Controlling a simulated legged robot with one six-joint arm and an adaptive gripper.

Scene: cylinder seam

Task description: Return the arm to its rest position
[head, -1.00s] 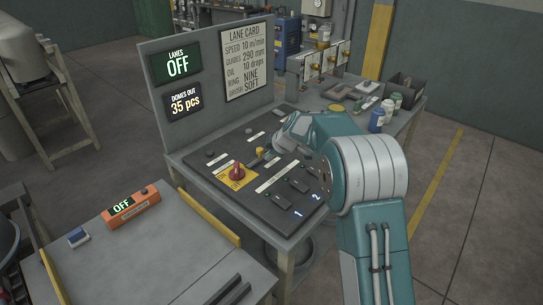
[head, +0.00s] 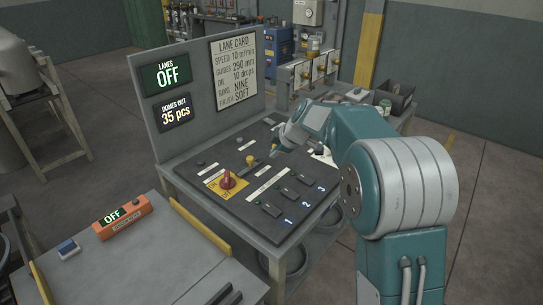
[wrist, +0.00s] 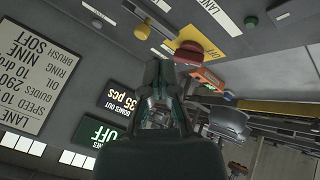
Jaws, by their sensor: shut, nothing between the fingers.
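My teal arm reaches over the sloped control panel (head: 232,212) in the head view. My gripper (head: 274,152) is above the panel's far right part, small and partly hidden by its own wrist. In the wrist view my gripper (wrist: 160,66) has its fingers together with nothing held. A yellow knob (head: 250,159) and a red rotary switch (head: 228,180) on a yellow plate are on the panel, to the left of the gripper. The wrist view also shows the yellow knob (wrist: 142,32) and the red switch (wrist: 188,52) beyond the fingertips.
An upright board carries a LANES OFF display (head: 167,75), a 35 pcs display (head: 174,112) and a lane card (head: 233,70). An orange box reading OFF (head: 121,217) is on the front left bench. A bench with bottles stands behind my arm. Floor at right is clear.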

